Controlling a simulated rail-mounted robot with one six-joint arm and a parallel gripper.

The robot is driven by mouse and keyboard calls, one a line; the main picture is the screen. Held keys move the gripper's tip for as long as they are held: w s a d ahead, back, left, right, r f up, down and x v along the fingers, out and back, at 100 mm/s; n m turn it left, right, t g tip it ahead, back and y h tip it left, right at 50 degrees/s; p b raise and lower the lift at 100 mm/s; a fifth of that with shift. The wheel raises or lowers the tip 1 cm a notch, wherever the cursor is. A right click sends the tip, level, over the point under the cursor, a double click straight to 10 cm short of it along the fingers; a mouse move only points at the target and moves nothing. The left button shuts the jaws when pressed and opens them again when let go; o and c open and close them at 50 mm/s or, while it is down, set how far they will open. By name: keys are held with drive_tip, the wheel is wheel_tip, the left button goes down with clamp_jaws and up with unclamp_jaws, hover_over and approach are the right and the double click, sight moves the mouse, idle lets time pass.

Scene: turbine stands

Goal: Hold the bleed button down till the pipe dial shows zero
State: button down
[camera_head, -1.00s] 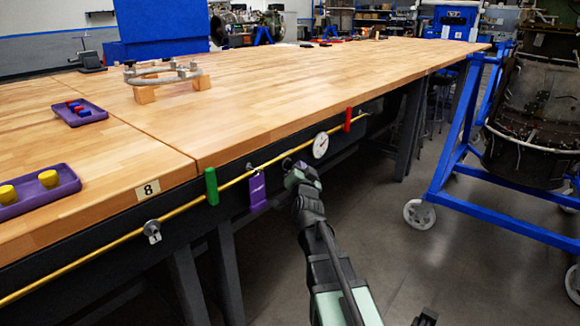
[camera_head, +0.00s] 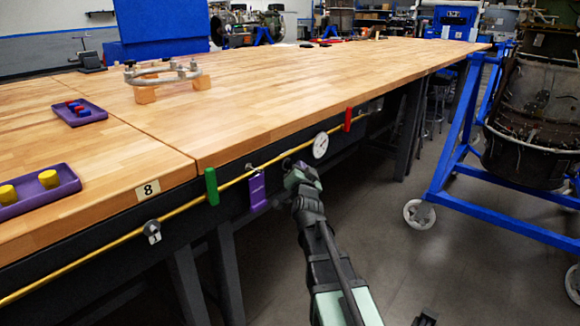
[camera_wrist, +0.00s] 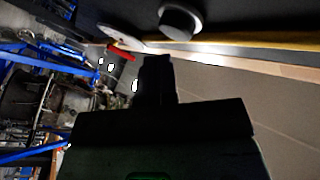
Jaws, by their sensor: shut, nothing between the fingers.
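The yellow pipe (camera_head: 110,248) runs along the bench's front side. A white round pipe dial (camera_head: 320,145) sits on it; its needle is too small to read. In the wrist view the dial (camera_wrist: 118,33) shows nearly edge-on. A grey round button (camera_wrist: 180,20) with a pale rim sits beside the pipe in the wrist view; in the head view my arm's end seems to hide it. My gripper (camera_wrist: 156,60) is shut and empty, its tips a little below the button in that picture. In the head view my gripper (camera_head: 288,164) is at the pipe, left of the dial. Contact with the button cannot be told.
A green handle (camera_head: 211,186) and a purple tag (camera_head: 257,191) hang left of my gripper; a red handle (camera_head: 348,119) stands beyond the dial. A grey fitting (camera_head: 152,231) sits farther left. A blue wheeled stand (camera_head: 440,180) is at right, with open floor between.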

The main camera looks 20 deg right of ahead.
drive_tip(key=shift+w, duration=0.15)
drive_tip(key=shift+w+a, duration=0.2)
drive_tip(key=shift+w, duration=0.05)
drive_tip(key=shift+w+a, duration=0.2)
drive_tip(key=shift+w, duration=0.2)
idle(2.3)
idle(0.9)
drive_tip(key=shift+s+d, duration=0.4)
drive_tip(key=shift+s, duration=0.4)
drive_tip(key=s, duration=0.1)
drive_tip(key=s+d, duration=0.1)
drive_tip(key=s, duration=0.1)
drive_tip(key=s+d, duration=0.1)
drive_tip(key=shift+s+d, duration=0.15)
drive_tip(key=shift+s, duration=0.05)
idle(0.8)
